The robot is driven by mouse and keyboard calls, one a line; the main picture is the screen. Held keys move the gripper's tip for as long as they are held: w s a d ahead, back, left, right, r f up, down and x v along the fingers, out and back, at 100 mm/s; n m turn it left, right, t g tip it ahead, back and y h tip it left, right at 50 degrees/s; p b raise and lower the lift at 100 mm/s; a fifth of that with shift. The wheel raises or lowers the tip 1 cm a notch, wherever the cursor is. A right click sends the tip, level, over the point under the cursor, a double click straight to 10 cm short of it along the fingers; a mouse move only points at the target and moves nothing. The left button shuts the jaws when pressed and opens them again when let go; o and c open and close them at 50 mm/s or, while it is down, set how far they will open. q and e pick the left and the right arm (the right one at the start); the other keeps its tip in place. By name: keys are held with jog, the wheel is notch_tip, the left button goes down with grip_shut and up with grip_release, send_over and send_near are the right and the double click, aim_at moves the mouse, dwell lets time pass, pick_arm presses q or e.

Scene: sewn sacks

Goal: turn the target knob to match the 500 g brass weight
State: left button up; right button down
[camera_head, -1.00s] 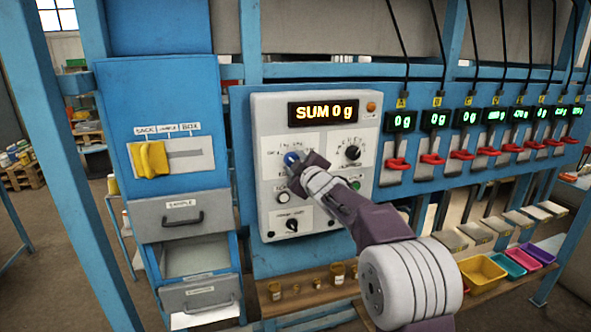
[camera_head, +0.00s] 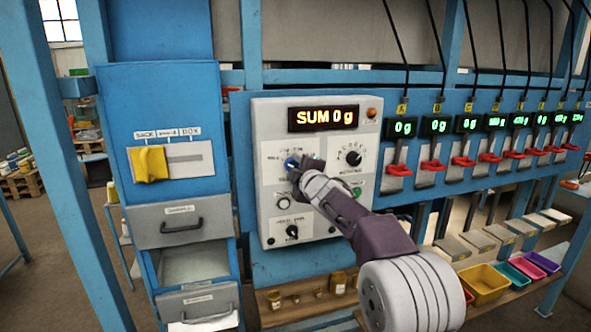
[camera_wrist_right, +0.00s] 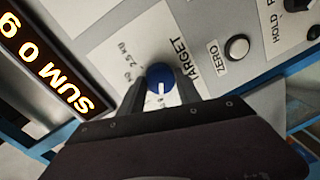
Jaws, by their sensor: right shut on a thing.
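The blue target knob (camera_wrist_right: 160,84) with a white pointer line sits on the grey control panel (camera_head: 264,190). The word TARGET is printed beside it in the right wrist view. My right gripper (camera_wrist_right: 163,88) is shut on the knob, with a finger on each side. In the head view the right gripper (camera_head: 295,168) hides most of the knob. The display (camera_head: 323,118) reads SUM 0 g. Several small brass weights (camera_head: 338,282) stand on the wooden shelf below the panel; which is the 500 g one I cannot tell. My left gripper is out of view.
A black knob (camera_head: 352,157) and a lower black knob (camera_head: 292,231) are close by on the panel. A blue drawer cabinet (camera_head: 180,90) with a yellow slider (camera_head: 150,164) stands left. Red levers (camera_head: 398,169) and coloured trays (camera_head: 484,281) are at right.

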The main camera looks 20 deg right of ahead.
jog(key=c, duration=0.8)
grip_release()
jog(key=shift+w, duration=0.1)
jog(key=shift+c, duration=0.2)
jog(key=shift+s, duration=0.3)
jog(key=s+b, duration=0.2)
jog(key=s, duration=0.6)
jog(key=shift+s+d+r, duration=0.2)
jog(key=shift+s+r, duration=0.1)
jog(key=shift+w, duration=0.1)
